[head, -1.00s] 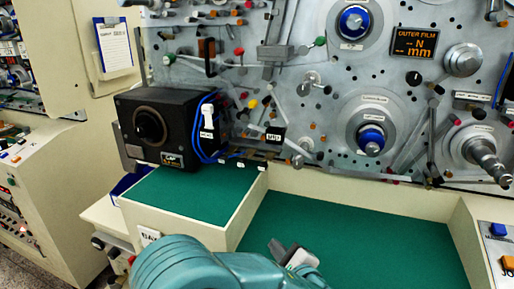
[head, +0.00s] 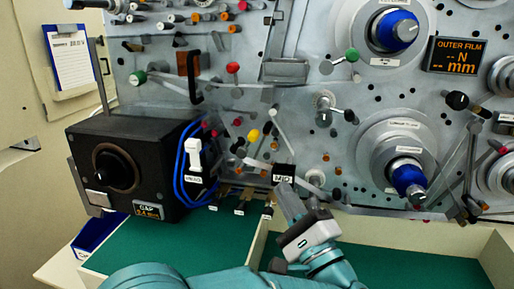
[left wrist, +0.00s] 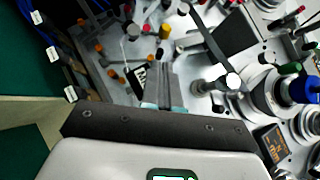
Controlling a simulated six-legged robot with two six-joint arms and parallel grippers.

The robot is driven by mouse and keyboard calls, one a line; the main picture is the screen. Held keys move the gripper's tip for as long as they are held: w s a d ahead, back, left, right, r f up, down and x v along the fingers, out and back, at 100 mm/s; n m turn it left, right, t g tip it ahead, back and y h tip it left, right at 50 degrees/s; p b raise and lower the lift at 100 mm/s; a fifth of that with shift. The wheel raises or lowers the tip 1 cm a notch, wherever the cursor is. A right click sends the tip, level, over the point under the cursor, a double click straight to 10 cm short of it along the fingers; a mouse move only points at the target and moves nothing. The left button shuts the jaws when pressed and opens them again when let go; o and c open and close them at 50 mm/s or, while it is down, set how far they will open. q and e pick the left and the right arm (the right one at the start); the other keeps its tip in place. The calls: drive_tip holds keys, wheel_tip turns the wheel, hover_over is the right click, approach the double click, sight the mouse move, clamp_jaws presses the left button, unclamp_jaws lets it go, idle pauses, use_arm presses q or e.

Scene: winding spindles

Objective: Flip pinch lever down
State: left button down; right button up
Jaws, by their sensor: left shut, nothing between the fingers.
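My left gripper (head: 286,190) is shut and empty. It points up at the lower part of the grey machine panel, just below a small black block with a white label (head: 284,173). In the left wrist view the shut fingers (left wrist: 164,90) are beside that labelled block (left wrist: 139,77); I cannot tell whether they touch. Several small levers with white tags (head: 239,211) stick out along the panel's lower edge, left of the gripper. Their tags also show at the left of the wrist view (left wrist: 52,53). I cannot read which one is the pinch lever. My right gripper is not in view.
A black box with a round dial (head: 118,168) and blue cables stands at the left. Blue-capped spindles (head: 408,178), rollers and coloured knobs jut from the panel. A green work surface (head: 165,245) with a cream divider (head: 258,243) lies below.

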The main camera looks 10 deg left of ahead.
sight(247, 144)
use_arm(q)
drive_tip(key=p+x, duration=0.3)
drive_tip(key=x, duration=0.7)
drive_tip(key=shift+r, duration=0.3)
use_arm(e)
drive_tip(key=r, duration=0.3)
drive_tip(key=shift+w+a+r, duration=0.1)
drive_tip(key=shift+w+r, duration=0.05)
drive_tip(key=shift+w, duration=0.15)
use_arm(q)
drive_tip(key=shift+s+d, duration=0.1)
